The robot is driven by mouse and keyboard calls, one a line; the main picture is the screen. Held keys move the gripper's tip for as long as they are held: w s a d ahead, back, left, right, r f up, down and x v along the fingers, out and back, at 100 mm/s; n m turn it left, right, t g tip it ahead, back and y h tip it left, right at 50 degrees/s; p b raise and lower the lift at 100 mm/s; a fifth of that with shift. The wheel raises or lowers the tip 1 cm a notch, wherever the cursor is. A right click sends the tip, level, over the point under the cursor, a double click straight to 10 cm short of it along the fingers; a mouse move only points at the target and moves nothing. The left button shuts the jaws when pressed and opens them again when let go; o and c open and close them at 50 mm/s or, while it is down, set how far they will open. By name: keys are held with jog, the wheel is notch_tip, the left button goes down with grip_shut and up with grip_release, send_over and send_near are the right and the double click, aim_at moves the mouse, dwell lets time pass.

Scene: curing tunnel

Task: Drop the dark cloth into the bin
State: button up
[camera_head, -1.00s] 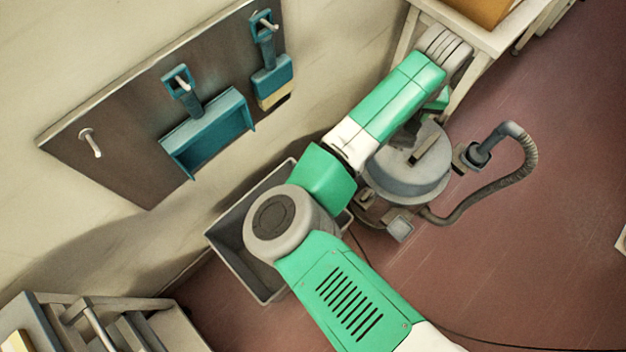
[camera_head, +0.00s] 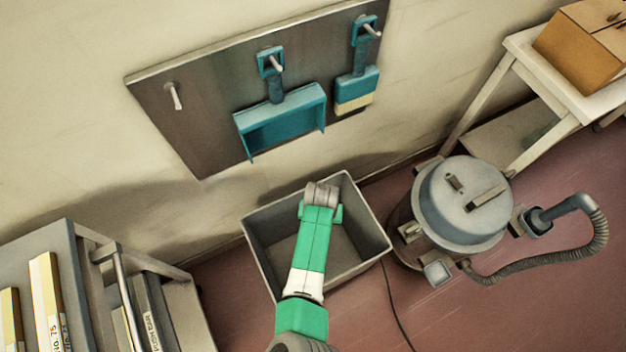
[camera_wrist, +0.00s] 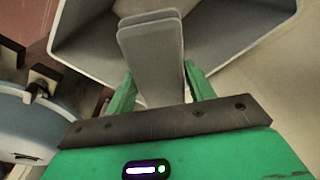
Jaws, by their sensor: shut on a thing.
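The bin (camera_head: 373,222) is an open grey box on the floor against the wall.
A drum vacuum (camera_head: 462,210) with a hose stands right of the bin. A board (camera_head: 205,125) with a blue dustpan (camera_head: 285,115) and brush (camera_head: 357,88) hangs above. A shelf with binders (camera_head: 48,295) is at left; a table with a box (camera_head: 590,45) is at upper right.

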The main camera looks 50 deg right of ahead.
notch_tip(320, 180, down, 6)
jog(key=b, duration=0.6)
jog(key=shift+b, duration=0.4)
jog(key=o, duration=1)
jog(key=shift+o, duration=0.2)
jog(key=r+p, duration=0.1)
jog(key=r, duration=0.1)
jog(key=r+p, duration=0.2)
jog(key=r, duration=0.1)
jog(key=r+p, duration=0.2)
jog(key=r, duration=0.1)
jog(key=shift+s+a, duration=0.25)
jog(key=shift+a, duration=0.1)
